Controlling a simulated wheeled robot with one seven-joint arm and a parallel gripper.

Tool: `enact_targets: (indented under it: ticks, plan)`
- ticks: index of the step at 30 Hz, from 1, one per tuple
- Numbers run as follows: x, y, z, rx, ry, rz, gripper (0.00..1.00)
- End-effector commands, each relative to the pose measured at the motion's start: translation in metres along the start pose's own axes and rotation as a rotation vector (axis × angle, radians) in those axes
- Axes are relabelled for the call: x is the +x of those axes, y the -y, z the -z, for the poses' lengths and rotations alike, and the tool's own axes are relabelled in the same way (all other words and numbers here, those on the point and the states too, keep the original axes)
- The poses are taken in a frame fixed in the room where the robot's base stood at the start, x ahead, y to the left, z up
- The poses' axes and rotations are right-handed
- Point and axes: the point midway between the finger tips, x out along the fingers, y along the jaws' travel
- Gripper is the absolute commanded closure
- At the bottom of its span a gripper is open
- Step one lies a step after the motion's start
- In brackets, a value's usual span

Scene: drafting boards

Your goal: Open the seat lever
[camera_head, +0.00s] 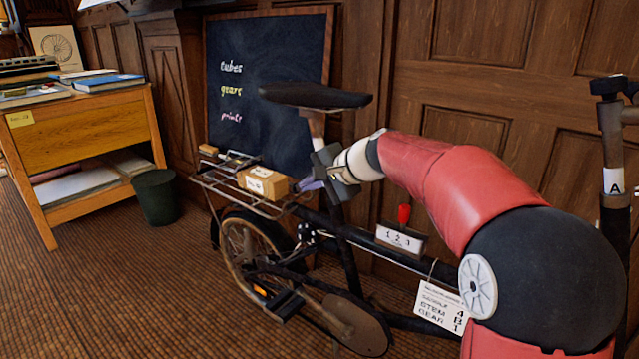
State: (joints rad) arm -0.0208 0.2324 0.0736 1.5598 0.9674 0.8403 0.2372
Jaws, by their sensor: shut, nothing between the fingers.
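A bicycle with a black saddle (315,96) stands in front of the panelled wall. Its pale seat post (317,125) runs down from the saddle and passes behind my gripper. My gripper (316,180) is at the seat post, below the saddle, and is shut with nothing held. A small purple-grey piece (308,185) shows at the left of my gripper; I cannot tell whether it is the seat lever. The seat clamp is mostly hidden behind my gripper, so the lever's position and any contact are unclear.
A rear rack (228,190) carries a cardboard box (263,183) close left of my gripper. A red-knobbed shifter (404,214) marked 1 2 3 and a hanging tag (440,305) are below my arm. A chalkboard (265,60) stands behind. Floor at left front is clear.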

Motion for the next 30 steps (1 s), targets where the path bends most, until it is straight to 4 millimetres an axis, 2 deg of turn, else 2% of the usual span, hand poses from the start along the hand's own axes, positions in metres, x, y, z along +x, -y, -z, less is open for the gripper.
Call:
enact_targets:
  ticks: [9, 15, 30]
  plan:
    - [0.001, 0.000, -0.001, 0.000, 0.001, 0.000, 1.00]
    - [0.017, 0.004, -0.010, -0.001, 0.002, 0.000, 1.00]
    - [0.013, 0.003, -0.006, 0.001, 0.000, 0.000, 1.00]
